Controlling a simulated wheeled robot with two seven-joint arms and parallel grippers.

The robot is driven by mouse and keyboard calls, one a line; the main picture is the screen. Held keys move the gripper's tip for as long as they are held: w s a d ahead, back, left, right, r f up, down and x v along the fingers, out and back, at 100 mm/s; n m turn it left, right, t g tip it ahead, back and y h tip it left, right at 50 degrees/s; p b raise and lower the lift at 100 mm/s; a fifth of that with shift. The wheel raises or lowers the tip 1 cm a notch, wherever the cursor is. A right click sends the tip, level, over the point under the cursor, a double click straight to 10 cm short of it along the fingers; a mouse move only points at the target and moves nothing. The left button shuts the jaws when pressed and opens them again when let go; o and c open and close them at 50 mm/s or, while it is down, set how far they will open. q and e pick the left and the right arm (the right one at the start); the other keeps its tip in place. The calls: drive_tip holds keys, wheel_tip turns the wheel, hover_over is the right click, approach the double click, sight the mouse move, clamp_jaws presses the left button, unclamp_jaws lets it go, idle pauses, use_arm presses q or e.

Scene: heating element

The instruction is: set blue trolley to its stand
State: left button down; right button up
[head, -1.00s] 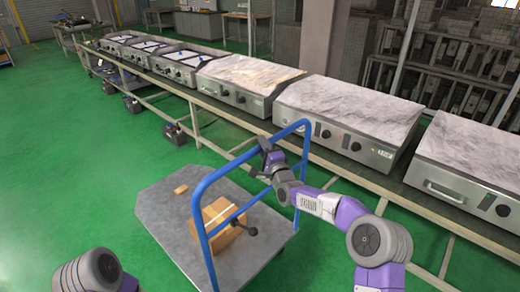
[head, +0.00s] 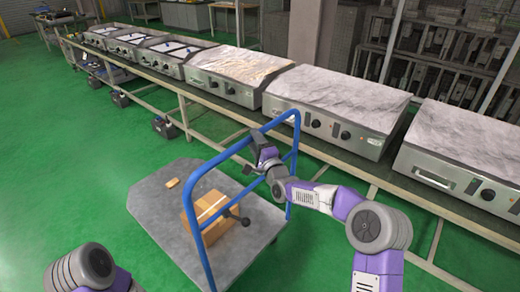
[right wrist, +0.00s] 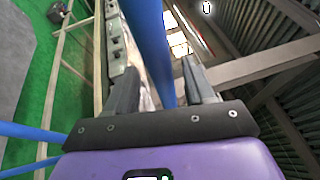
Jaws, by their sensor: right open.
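The blue trolley has a grey flat deck (head: 160,215) and a blue tube handle (head: 205,172) standing up on the side near me. My right gripper (head: 266,156) is at the upper part of the handle. In the right wrist view the blue tube (right wrist: 150,45) runs between the two fingers of my right gripper (right wrist: 165,88), which are apart and not closed on it. My left arm shows only at the lower left of the head view, and its gripper is out of the frame. I cannot make out a stand for the trolley.
A cardboard box (head: 212,208) and a small brown block (head: 173,183) lie on the deck. A long workbench with several metal heating units (head: 335,108) runs along the far side. Green floor (head: 60,170) is clear to the left.

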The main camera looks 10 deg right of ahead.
drive_tip(key=v, duration=0.5)
drive_tip(key=shift+s, duration=0.1)
idle(0.3)
drive_tip(key=s+a+f+n+g+p, duration=0.1)
drive_tip(key=s+f+n+g, duration=0.15)
drive_tip(key=s+f, duration=0.45)
drive_tip(key=s+a+f+n+g+h+p, duration=0.1)
drive_tip(key=s+f+n+g, duration=0.2)
drive_tip(key=f, duration=0.9)
drive_tip(key=s+a+f+n+g+p, duration=0.1)
drive_tip(key=s+f+g, duration=0.4)
drive_tip(key=f, duration=0.4)
drive_tip(key=s+f+n+g, duration=0.3)
drive_tip(key=s+f+g, duration=0.1)
drive_tip(key=s, duration=0.9)
drive_tip(key=s+f+n+g+p, duration=0.1)
drive_tip(key=s+f+n+g, duration=0.2)
drive_tip(key=s, duration=0.9)
wheel_tip(320, 180, down, 3)
drive_tip(key=shift+s+a+r+g+h, duration=0.15)
drive_tip(key=shift+s+g+h, duration=0.2)
drive_tip(key=shift+g, duration=0.3)
